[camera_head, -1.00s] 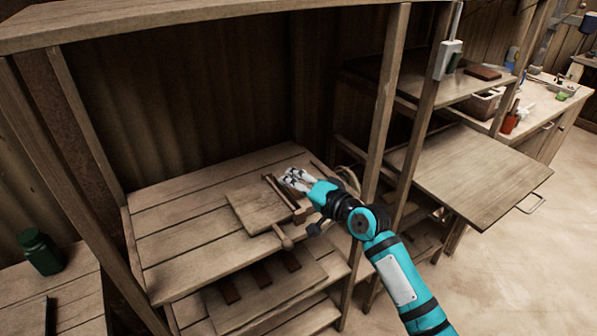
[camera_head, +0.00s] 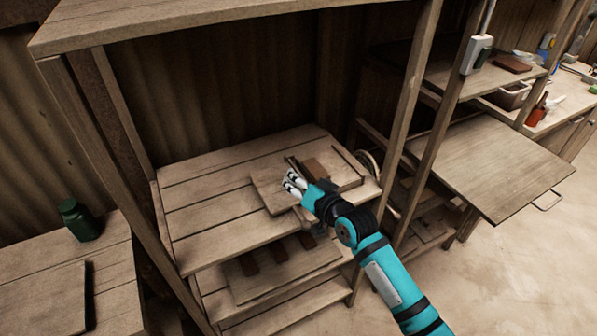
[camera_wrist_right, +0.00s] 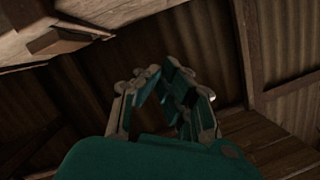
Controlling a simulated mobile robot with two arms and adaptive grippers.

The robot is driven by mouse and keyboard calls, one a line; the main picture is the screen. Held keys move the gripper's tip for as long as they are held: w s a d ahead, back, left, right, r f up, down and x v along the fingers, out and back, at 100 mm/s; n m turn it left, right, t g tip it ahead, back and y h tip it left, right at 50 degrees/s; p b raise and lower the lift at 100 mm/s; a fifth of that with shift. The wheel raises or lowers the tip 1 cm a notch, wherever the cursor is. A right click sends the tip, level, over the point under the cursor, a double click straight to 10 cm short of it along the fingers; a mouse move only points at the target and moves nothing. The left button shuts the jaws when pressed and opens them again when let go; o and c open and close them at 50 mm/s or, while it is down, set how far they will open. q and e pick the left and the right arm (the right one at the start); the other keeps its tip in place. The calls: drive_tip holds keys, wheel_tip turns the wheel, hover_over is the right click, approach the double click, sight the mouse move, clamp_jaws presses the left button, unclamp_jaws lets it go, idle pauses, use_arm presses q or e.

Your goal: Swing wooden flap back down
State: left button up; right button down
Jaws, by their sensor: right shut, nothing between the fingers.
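A wooden press lies on the upper shelf in the head view. Its flat board, which seems to be the wooden flap (camera_head: 266,192), lies low at the left of the press. A reddish-brown tile or block (camera_head: 314,169) shows on the press's right part. My right gripper (camera_head: 288,178) is shut and empty, over the board's right part; I cannot tell whether it touches. My forearm hides the press's front edge. In the wrist view the right gripper's fingers (camera_wrist_right: 165,78) lean together, and the flap cannot be made out. My left gripper is not in view.
The shelf (camera_head: 200,222) is bare left of the press. A post (camera_head: 408,100) stands to its right, and a lower shelf (camera_head: 240,285) holds brown tiles. A green jar (camera_head: 78,220) stands on the left table. A wooden panel (camera_head: 490,165) juts out at right.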

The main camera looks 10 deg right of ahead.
sight(280, 220)
drive_tip(key=shift+s+a+f+n+h+p, duration=0.25)
drive_tip(key=shift+a+f+n+h+p, duration=0.1)
drive_tip(key=shift+a+f+n, duration=0.4)
drive_tip(key=shift+s+a+f+n+h+p, duration=0.25)
drive_tip(key=shift+a+f+n+h, duration=0.1)
drive_tip(key=shift+a+f+n, duration=0.35)
drive_tip(key=shift+s+a+f+n+h, duration=0.1)
drive_tip(key=shift+a+f+n+h, duration=0.1)
drive_tip(key=shift+f+n, duration=0.35)
drive_tip(key=shift+s+a+f+n+h, duration=0.1)
drive_tip(key=shift+a+f+n+h, duration=0.1)
drive_tip(key=shift+f+n, duration=0.3)
drive_tip(key=shift+a+f+b, duration=0.2)
drive_tip(key=shift+f+b, duration=0.1)
drive_tip(key=shift+f, duration=0.5)
drive_tip(key=shift+f, duration=0.1)
